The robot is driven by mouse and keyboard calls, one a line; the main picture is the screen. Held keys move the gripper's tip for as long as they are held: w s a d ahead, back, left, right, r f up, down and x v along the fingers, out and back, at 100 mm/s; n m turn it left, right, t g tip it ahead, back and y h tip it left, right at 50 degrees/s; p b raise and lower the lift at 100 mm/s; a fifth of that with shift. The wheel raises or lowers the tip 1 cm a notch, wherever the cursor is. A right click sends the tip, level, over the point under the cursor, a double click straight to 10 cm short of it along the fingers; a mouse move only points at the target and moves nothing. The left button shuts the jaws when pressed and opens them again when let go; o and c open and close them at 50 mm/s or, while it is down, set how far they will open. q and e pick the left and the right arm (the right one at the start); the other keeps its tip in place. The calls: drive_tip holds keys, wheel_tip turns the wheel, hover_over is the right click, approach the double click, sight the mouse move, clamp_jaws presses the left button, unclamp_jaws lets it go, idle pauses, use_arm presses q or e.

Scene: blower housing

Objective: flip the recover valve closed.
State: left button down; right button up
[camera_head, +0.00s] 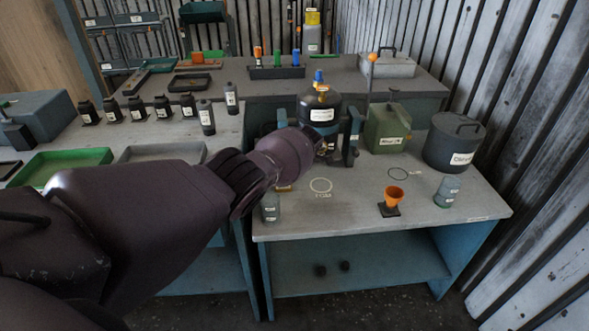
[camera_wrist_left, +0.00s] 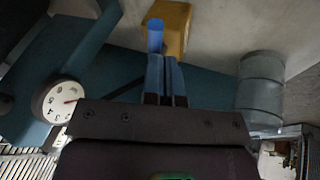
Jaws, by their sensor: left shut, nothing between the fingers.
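In the left wrist view a blue peg-like handle (camera_wrist_left: 155,36) stands in front of a yellow block (camera_wrist_left: 172,25). No label is readable, so I cannot tell whether this is the recover valve. My left gripper (camera_wrist_left: 165,62) is shut and empty, its fingertips close to the blue handle; contact is unclear. In the head view my left arm reaches to the blue stand below a black tank (camera_head: 319,114), and its wrist hides most of the gripper. A small yellow part (camera_head: 284,188) shows below the wrist. My right gripper is not in view.
A dial gauge (camera_wrist_left: 60,100) is on the left in the wrist view, and a grey-green jar (camera_wrist_left: 262,80) on the right. On the bench (camera_head: 350,220) stand a green can (camera_head: 387,128), a dark drum (camera_head: 454,145) and an orange funnel (camera_head: 392,202). The bench front middle is clear.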

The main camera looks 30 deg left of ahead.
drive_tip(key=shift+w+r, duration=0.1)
use_arm(q)
drive_tip(key=shift+r, duration=0.15)
drive_tip(key=p+v, duration=0.6)
drive_tip(key=v, duration=0.4)
drive_tip(key=shift+d, duration=0.2)
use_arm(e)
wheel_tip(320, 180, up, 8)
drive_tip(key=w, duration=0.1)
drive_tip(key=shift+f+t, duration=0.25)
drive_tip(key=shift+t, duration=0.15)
use_arm(q)
drive_tip(key=shift+r, duration=0.15)
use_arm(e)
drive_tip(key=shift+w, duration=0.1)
